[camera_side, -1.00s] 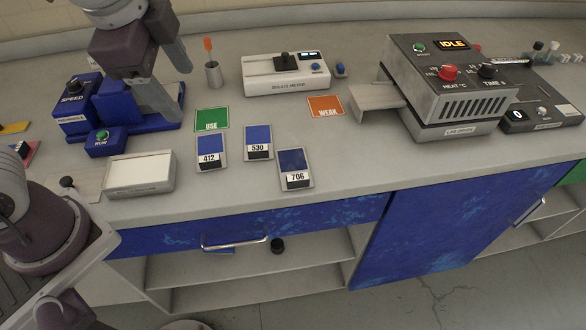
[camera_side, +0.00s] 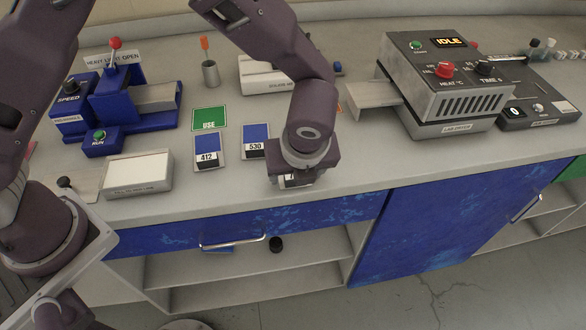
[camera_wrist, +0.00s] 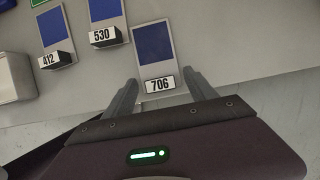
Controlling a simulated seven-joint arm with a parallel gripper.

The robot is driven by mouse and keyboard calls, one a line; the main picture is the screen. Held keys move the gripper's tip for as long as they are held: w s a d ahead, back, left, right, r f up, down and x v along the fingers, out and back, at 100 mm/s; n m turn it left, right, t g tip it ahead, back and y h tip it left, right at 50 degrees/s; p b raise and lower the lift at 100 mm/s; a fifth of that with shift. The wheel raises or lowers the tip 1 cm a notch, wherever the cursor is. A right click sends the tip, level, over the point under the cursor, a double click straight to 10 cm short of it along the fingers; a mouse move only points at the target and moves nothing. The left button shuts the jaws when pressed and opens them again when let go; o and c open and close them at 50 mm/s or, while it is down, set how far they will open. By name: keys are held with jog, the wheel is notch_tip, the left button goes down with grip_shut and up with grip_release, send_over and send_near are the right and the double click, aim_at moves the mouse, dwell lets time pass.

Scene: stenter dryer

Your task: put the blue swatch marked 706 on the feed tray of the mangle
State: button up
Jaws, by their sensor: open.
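The blue swatch marked 706 (camera_wrist: 155,45) lies flat on the bench in the wrist view, its label toward my gripper. In the side view my gripper covers nearly all of it. My gripper (camera_wrist: 163,88) is open, with one finger on each side of the swatch's label end; I cannot tell whether they touch it. My gripper also shows in the side view (camera_side: 296,182) low over the bench's front. The mangle (camera_side: 118,105) is the blue machine at the left, with a speed knob, a run button, a red-knobbed lever and a grey tray (camera_side: 155,98).
Swatches 412 (camera_side: 207,150) and 530 (camera_side: 256,140) lie close left of my gripper, below the green USE card (camera_side: 209,118). A white-topped box (camera_side: 138,174) stands before the mangle. The dryer (camera_side: 445,90) stands at right. The bench edge is close.

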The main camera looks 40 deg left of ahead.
jog(key=shift+r, duration=0.1)
grip_shut()
